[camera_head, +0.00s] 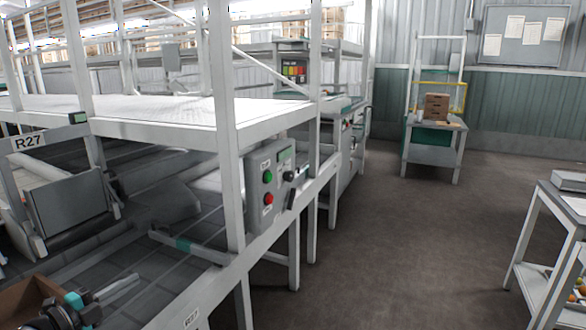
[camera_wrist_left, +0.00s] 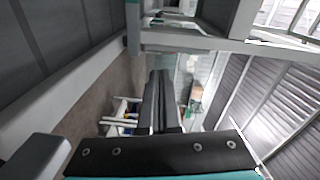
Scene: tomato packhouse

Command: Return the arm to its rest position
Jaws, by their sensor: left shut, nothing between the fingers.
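My left gripper (camera_head: 112,292) shows at the bottom left of the head view, low over the grey machine frame. It is partly cut off by the lower picture edge. In the left wrist view its two dark fingers (camera_wrist_left: 160,80) lie together, shut, with nothing between them. My right gripper is in neither view.
A brown box (camera_head: 17,303) lies beside my left gripper. White rack posts (camera_head: 226,130) and a control box (camera_head: 268,188) with green and red buttons stand to its right. A side table (camera_head: 530,245) is at the right. The floor (camera_head: 400,240) between is clear.

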